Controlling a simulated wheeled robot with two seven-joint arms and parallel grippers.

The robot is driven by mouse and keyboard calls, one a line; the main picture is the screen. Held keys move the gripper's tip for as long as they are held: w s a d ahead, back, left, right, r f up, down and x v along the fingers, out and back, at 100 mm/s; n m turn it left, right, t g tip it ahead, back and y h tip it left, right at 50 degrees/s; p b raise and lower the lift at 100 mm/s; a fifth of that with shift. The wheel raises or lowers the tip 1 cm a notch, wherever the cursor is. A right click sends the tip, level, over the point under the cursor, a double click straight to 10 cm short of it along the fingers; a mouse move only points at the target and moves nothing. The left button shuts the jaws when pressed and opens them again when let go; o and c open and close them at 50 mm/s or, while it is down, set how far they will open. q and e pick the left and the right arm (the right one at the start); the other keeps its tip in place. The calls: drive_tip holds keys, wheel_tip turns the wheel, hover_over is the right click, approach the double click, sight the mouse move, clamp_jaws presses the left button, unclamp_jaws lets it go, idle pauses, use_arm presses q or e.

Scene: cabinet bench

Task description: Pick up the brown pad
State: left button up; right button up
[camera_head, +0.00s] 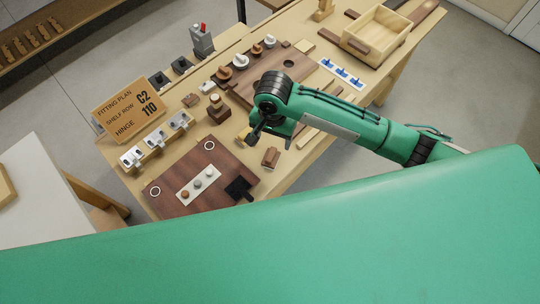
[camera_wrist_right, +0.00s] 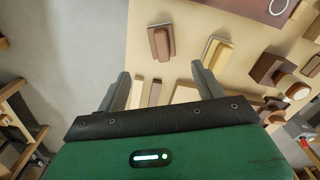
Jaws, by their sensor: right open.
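A white strip (camera_head: 189,191) lies on the dark brown door panel (camera_head: 170,178) in the head view. It carries small round pads, and the one at its lower left end looks brown (camera_head: 185,194). A separate brown block (camera_head: 270,157) lies on the bench just below my right gripper (camera_head: 256,136). The brown block also shows in the right wrist view (camera_wrist_right: 160,42), beyond the fingertips. My right gripper (camera_wrist_right: 162,84) is open and empty above the bench, to the right of the panel. My left gripper is not in view.
A yellowish block (camera_wrist_right: 217,52) lies beside the brown block. Silver hinges (camera_head: 155,139) line the bench's left side near a sign (camera_head: 129,103). A wooden tray (camera_head: 348,43), a blue-clip strip (camera_head: 342,74) and a board with knobs (camera_head: 242,88) are farther back.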

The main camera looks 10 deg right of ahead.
sight(271, 154)
wheel_tip(271, 154, down, 6)
drive_tip(key=shift+f+p, duration=0.1)
drive_tip(key=shift+p, duration=0.2)
wheel_tip(271, 154, down, 4)
drive_tip(key=shift+a+r+p, duration=0.1)
drive_tip(key=shift+a+p, duration=0.05)
drive_tip(key=shift+p, duration=0.6)
drive_tip(key=shift+f, duration=0.65)
drive_tip(key=c, duration=1.1)
drive_tip(key=shift+o, duration=0.2)
wheel_tip(271, 154, up, 20)
drive_tip(key=shift+r+b, duration=0.1)
drive_tip(key=shift+b, duration=1)
